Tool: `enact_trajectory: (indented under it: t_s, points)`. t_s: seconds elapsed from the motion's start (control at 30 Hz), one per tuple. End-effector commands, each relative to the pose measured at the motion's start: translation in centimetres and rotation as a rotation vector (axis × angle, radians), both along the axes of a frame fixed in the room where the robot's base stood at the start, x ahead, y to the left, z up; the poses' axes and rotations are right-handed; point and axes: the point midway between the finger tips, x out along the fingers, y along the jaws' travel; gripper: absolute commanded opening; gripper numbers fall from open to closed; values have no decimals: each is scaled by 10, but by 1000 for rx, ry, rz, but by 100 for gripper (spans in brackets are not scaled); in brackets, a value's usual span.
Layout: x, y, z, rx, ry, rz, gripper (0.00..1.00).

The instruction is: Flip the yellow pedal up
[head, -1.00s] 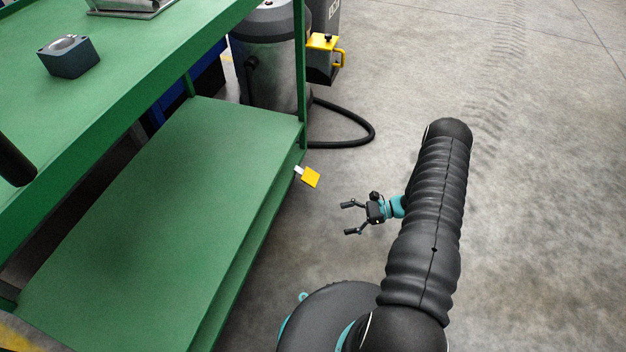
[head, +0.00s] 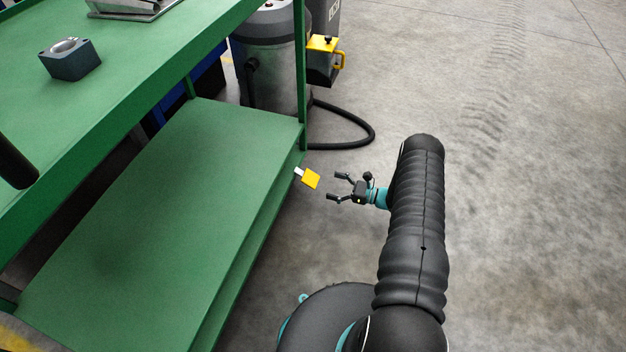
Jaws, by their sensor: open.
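The yellow pedal (head: 311,179) is a small flat plate on a short light-coloured stem. It sticks out from the right edge of the green cart's lower shelf, near the far corner post. My gripper (head: 335,186) is open and empty, to the right of the pedal. Its two dark fingers point left towards the pedal, with a gap between fingertips and plate. I cannot tell from this view whether the fingers are level with the pedal in height.
The green cart (head: 190,190) fills the left, with a dark block (head: 70,58) on its top. Behind it stand a grey drum-shaped machine (head: 272,70), a black hose (head: 350,138) and a yellow box (head: 322,45) with a handle. The concrete floor to the right is free.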

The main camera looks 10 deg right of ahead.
Motion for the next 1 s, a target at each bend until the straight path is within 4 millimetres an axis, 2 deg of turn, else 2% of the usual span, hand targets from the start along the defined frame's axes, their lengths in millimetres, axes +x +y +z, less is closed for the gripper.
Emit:
enact_trajectory:
  t_s: [0.2,0.4,0.6,0.87,0.9,1.0]
  points:
    - [20,36,0,0,0,4,92]
    - [34,59,0,-1,1,2,92]
    - [40,68,0,0,0,1,92]
    - [41,69,0,0,0,0,92]
    - [41,69,0,0,0,0,87]
    - [41,69,0,0,0,0,62]
